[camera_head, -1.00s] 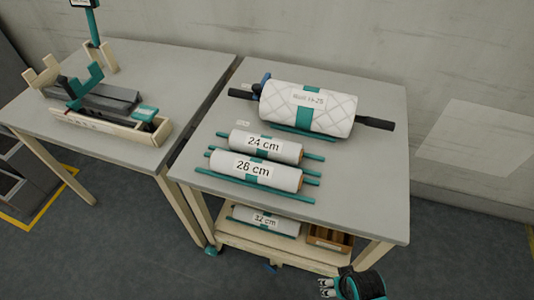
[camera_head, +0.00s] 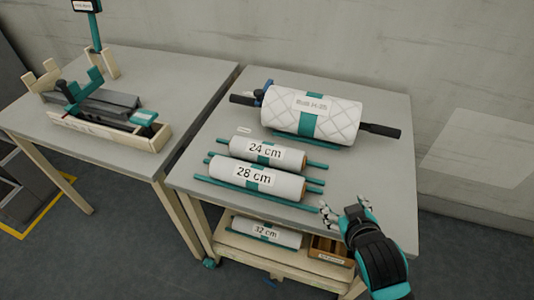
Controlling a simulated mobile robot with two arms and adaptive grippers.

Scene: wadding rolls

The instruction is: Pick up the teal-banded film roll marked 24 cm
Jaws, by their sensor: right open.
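The film roll marked 24 cm (camera_head: 290,157) is white with a teal band and lies across the right table on teal rails. Directly in front of it lies a similar roll marked 28 cm (camera_head: 288,187), which hides part of its lower side. My right gripper (camera_head: 330,212) is open and empty at the table's front right, to the right of and nearer than both rolls. It appears apart from them. My left gripper is not in view.
A large quilted roll (camera_head: 340,118) with dark end handles lies behind on the right table (camera_head: 385,185). A lower shelf holds a 32 cm roll (camera_head: 285,237) and a wooden box (camera_head: 328,245). A left table (camera_head: 190,85) carries a wooden fixture (camera_head: 75,130). The table's right side is clear.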

